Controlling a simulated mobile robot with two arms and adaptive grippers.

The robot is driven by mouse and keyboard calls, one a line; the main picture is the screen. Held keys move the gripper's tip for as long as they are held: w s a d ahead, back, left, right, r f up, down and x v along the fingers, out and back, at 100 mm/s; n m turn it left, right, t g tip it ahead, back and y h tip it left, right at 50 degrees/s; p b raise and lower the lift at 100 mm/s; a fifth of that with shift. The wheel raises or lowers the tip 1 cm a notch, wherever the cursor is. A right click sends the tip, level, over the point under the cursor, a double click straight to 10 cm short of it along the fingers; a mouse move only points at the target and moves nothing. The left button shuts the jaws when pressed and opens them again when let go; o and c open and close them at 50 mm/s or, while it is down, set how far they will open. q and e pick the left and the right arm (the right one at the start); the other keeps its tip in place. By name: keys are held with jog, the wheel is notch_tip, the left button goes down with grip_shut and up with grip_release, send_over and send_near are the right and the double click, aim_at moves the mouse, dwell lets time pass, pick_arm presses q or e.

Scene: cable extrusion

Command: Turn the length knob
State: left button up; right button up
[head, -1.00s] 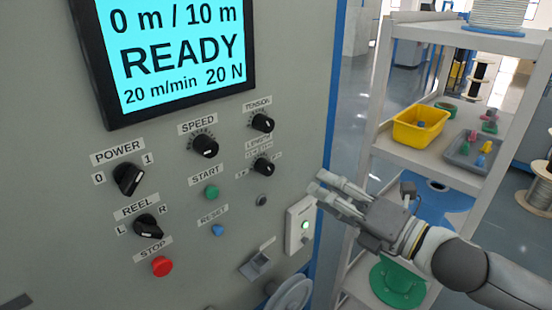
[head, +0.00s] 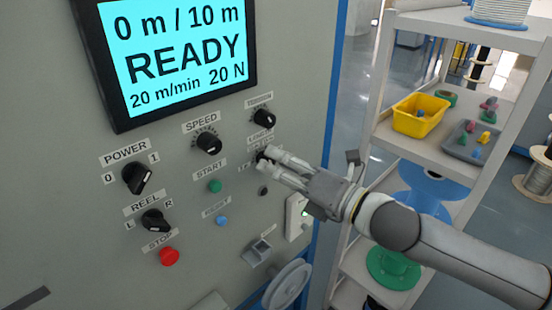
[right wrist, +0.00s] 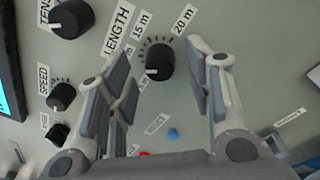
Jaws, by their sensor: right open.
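The length knob (right wrist: 160,62) is a black dial with a white pointer mark, on the grey panel below the LENGTH label. In the right wrist view it sits between the two open fingers, with "15 m" and "20 m" labels beside it. In the head view the knob (head: 262,155) is mostly hidden by the fingertips. My right gripper (head: 271,161) is open at the knob; whether it touches cannot be told. The display (head: 180,55) reads 0 m / 10 m, READY, 20 m/min, 20 N. My left gripper is not in view.
The tension knob (head: 264,118) is just above and the speed knob (head: 209,144) to the left. The start button (head: 214,186) and reset button (head: 222,220) lie below left. A shelf with a yellow bin (head: 420,115) stands at right.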

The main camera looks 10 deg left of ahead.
jog(key=shift+w+a, duration=0.3)
jog(key=shift+a, duration=0.3)
jog(key=c, duration=1)
jog(key=shift+c, duration=0.2)
